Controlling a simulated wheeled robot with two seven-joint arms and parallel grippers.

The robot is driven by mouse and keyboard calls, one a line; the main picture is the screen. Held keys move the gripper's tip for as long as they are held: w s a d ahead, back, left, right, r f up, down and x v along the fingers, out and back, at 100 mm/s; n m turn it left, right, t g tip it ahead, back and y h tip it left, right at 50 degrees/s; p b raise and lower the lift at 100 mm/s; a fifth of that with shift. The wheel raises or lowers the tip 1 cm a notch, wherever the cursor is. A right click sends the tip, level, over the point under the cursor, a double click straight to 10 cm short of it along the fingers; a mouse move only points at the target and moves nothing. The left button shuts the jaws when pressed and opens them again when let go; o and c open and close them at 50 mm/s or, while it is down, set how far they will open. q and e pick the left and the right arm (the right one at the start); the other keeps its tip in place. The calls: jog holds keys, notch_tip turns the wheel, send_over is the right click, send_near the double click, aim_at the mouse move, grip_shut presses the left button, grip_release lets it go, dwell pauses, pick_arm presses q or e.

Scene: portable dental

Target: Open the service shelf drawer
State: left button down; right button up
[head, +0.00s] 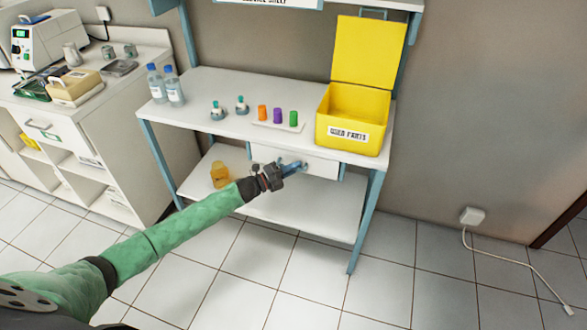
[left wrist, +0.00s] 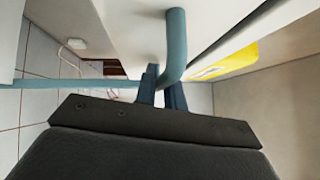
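The service shelf drawer (head: 264,153) has a white front and sits under the right part of the white worktop. It looks shut or nearly so; my gripper hides part of its front. Its blue bar handle (left wrist: 176,45) fills the upper middle of the left wrist view. My left gripper (head: 287,168) reaches the drawer front from the left. In the left wrist view its dark fingers (left wrist: 162,92) are close together with the lower bend of the handle between them, so it looks closed on the handle. My right gripper is not in view.
On the worktop (head: 215,85) stand two bottles (head: 165,85), small colored pieces (head: 278,116) and an open yellow used-parts box (head: 352,115). An amber jar (head: 220,175) is on the lower shelf (head: 300,212). A blue leg (head: 365,220) stands right of the drawer. The floor in front is clear.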

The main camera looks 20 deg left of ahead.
pick_arm(q)
jog(key=shift+s, duration=0.1)
jog(key=s+p, duration=0.1)
jog(key=s, duration=2)
jog(key=shift+a+p, duration=0.35)
jog(key=shift+a, duration=0.05)
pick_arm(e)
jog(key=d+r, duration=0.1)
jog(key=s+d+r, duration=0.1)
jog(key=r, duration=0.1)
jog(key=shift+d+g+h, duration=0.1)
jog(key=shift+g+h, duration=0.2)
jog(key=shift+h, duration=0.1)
pick_arm(q)
jog(key=shift+s, duration=0.1)
jog(key=c, duration=1.8)
grip_release()
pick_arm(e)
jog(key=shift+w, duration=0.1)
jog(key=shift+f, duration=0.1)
